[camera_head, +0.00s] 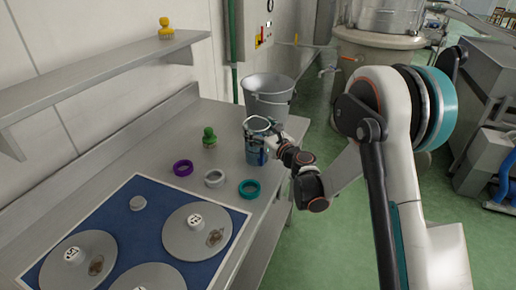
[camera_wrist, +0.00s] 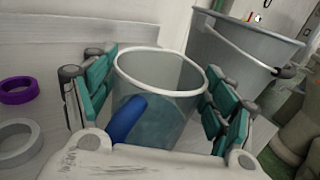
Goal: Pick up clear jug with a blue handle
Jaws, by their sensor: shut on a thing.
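The clear jug (camera_head: 254,148) stands upright near the right end of the metal table in the head view. In the wrist view the jug (camera_wrist: 160,75) shows its pale round rim and its blue handle (camera_wrist: 124,118), which faces my wrist. My gripper (camera_head: 268,138) is at the jug from the right. In the wrist view my gripper (camera_wrist: 160,100) has its teal-padded fingers on either side of the jug, closed against its walls. The jug's base is hidden in the wrist view, and I cannot tell whether it touches the table.
A grey bucket (camera_head: 268,97) stands close behind the jug. A blue mat (camera_head: 150,215) with round lids covers the front.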

